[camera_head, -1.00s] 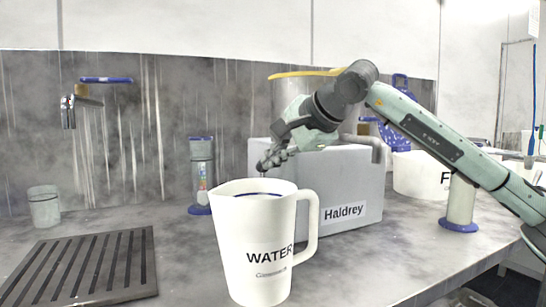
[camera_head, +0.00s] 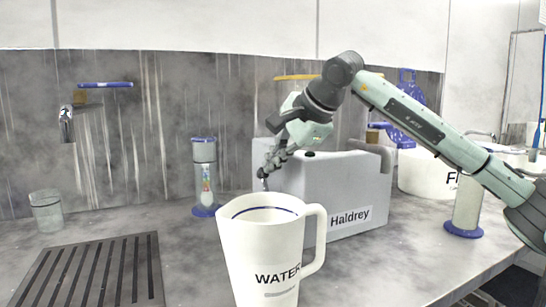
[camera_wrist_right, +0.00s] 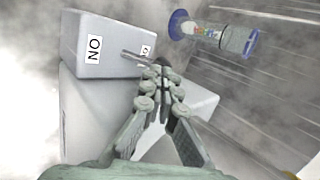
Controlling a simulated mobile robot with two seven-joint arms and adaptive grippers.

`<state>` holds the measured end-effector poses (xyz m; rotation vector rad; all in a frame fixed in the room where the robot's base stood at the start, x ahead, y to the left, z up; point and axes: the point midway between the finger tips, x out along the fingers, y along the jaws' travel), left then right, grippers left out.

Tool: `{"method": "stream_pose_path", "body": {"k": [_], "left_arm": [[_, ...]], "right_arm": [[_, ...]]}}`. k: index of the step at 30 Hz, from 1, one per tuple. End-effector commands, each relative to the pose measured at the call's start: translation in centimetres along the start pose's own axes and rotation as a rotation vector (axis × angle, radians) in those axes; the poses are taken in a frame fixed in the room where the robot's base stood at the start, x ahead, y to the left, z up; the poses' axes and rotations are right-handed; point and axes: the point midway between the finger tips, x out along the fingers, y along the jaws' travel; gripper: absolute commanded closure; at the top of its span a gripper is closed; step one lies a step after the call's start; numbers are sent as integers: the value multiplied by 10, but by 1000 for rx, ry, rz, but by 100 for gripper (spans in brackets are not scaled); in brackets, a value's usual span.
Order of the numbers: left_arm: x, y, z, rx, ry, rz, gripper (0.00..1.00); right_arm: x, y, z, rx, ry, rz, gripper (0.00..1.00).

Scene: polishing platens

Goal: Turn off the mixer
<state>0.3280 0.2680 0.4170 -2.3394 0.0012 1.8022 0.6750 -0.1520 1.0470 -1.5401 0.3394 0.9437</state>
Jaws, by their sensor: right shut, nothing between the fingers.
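The mixer appears to be the grey box (camera_head: 350,180) labelled "Haldrey", standing behind the white jug. In the right wrist view, a pale grey block (camera_wrist_right: 105,28) carries an ON-lettered label (camera_wrist_right: 94,49) and a second label (camera_wrist_right: 146,50), partly hidden. A thin metal lever or rod (camera_wrist_right: 135,56) projects beside it, close to the fingers. My right gripper (camera_head: 265,178) is shut and empty at the box's left end, above and behind the jug. Its fingers also show in the right wrist view (camera_wrist_right: 160,72); contact with the lever cannot be told. My left gripper is out of view.
The white "WATER" jug (camera_head: 258,245) stands in front of the box's left part. A clear cylinder with a blue foot (camera_head: 205,175) stands to its left. A glass (camera_head: 46,210) and a drain grille (camera_head: 90,270) lie further left. A white bucket (camera_head: 428,175) stands right.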

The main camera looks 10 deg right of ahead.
Motion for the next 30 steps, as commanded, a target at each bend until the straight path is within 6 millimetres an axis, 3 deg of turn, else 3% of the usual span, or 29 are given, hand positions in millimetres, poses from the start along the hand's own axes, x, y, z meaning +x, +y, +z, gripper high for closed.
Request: {"method": "stream_pose_path", "body": {"k": [18, 30], "left_arm": [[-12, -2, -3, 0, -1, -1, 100], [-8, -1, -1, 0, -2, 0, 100]], "right_arm": [[-12, -12, 1, 0, 0, -2, 100], [-11, -11, 1, 0, 0, -2, 100]]}}
